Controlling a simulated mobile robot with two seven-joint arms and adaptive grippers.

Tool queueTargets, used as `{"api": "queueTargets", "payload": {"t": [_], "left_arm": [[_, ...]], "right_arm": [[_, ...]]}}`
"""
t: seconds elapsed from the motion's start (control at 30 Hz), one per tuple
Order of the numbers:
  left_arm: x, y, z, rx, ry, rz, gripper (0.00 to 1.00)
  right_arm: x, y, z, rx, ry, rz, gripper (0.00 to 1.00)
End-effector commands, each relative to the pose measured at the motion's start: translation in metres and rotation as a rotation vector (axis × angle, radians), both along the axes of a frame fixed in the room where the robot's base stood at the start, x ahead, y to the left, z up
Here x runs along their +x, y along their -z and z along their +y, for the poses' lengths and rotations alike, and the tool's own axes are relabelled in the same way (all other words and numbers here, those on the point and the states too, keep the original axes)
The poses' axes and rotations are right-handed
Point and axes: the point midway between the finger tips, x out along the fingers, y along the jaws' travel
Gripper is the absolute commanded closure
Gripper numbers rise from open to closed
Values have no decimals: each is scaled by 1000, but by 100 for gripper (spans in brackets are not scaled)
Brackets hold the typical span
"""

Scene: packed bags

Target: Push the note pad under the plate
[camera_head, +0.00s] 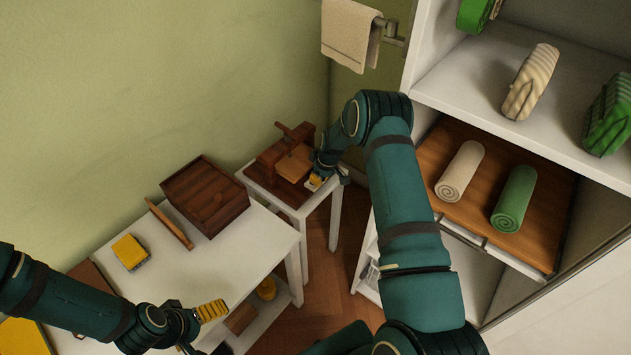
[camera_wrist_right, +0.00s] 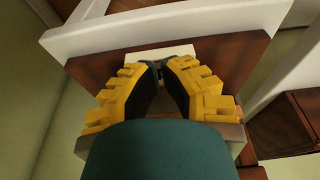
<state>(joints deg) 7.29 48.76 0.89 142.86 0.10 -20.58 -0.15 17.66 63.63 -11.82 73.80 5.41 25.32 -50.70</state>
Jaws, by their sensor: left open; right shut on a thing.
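A dark wooden press stands on a small white table in the head view, with a lighter square wooden plate (camera_head: 295,163) under its crossbar. My right gripper (camera_head: 317,181) is at the right edge of the press base, beside the plate. In the right wrist view its yellow fingers (camera_wrist_right: 158,67) are shut on the pale note pad (camera_wrist_right: 165,51), which lies low over the dark base (camera_wrist_right: 238,50). Most of the pad is hidden in the head view. My left gripper (camera_head: 211,311) is open and empty, above the front of the larger white table.
The larger white table (camera_head: 250,240) holds a brown wooden box (camera_head: 205,195), a leaning board (camera_head: 170,224) and a yellow block (camera_head: 130,251). A shelf on the right holds rolled towels (camera_head: 513,198) and bags (camera_head: 530,81). A towel (camera_head: 347,32) hangs above.

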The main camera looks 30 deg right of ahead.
Motion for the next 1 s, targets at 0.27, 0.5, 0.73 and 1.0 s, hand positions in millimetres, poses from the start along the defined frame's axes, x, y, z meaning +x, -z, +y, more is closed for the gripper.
{"api": "queueTargets", "payload": {"t": [0.27,0.5,0.73,1.0], "left_arm": [[0,-5,0,0,0,0,3],[0,-14,0,0,0,0,3],[0,-21,0,0,0,0,3],[0,-30,0,0,0,0,3]], "right_arm": [[0,-10,0,1,0,0,100],[0,-28,0,1,1,0,100],[0,-45,0,0,0,-1,100],[0,-64,0,1,1,0,100]]}}
